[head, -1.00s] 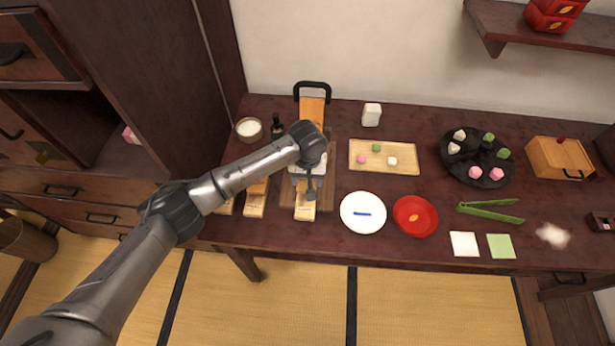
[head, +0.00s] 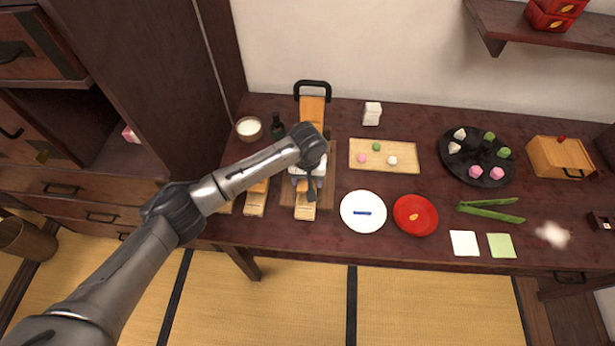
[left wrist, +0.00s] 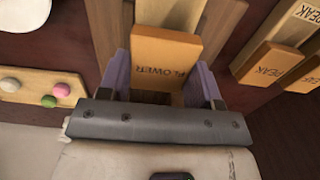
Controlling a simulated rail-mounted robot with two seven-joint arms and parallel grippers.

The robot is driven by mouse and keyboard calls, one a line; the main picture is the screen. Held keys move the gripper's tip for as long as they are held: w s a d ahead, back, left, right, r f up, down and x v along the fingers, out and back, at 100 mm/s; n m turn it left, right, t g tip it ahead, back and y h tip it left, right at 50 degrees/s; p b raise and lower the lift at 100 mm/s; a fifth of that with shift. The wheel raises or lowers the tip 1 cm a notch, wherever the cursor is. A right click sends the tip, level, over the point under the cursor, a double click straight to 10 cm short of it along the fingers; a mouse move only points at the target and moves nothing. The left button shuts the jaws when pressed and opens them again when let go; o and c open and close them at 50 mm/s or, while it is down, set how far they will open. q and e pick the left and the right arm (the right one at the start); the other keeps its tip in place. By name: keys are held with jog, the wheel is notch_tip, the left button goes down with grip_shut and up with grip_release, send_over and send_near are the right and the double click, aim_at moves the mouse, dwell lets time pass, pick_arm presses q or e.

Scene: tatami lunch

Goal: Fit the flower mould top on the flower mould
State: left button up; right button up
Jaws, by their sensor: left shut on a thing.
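The flower mould top (left wrist: 165,50) is an orange block marked FLOWER, seen upside down in the left wrist view. My left gripper (left wrist: 160,88) has its purple fingers on either side of it and is shut on it. The pale flower mould (left wrist: 168,12) shows beyond the block. Its pale front end (head: 304,207) also shows in the head view. The top appears over the mould, but I cannot tell whether it is fully seated. In the head view my left gripper (head: 308,182) and wrist hide most of both. My right gripper is not in view.
PEAK moulds (head: 255,203) stand left of the gripper. A bottle (head: 277,125) and white bowl (head: 249,129) are back left. A sweets tray (head: 400,168), white plate (head: 363,225) and red plate (head: 428,229) lie right.

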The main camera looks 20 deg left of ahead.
pick_arm(q)
jog(key=shift+f, duration=0.25)
jog(key=o, duration=1)
jog(key=shift+r, duration=0.1)
jog(key=shift+r, duration=0.3)
notch_tip(320, 180, up, 13)
jog(key=p, duration=0.4)
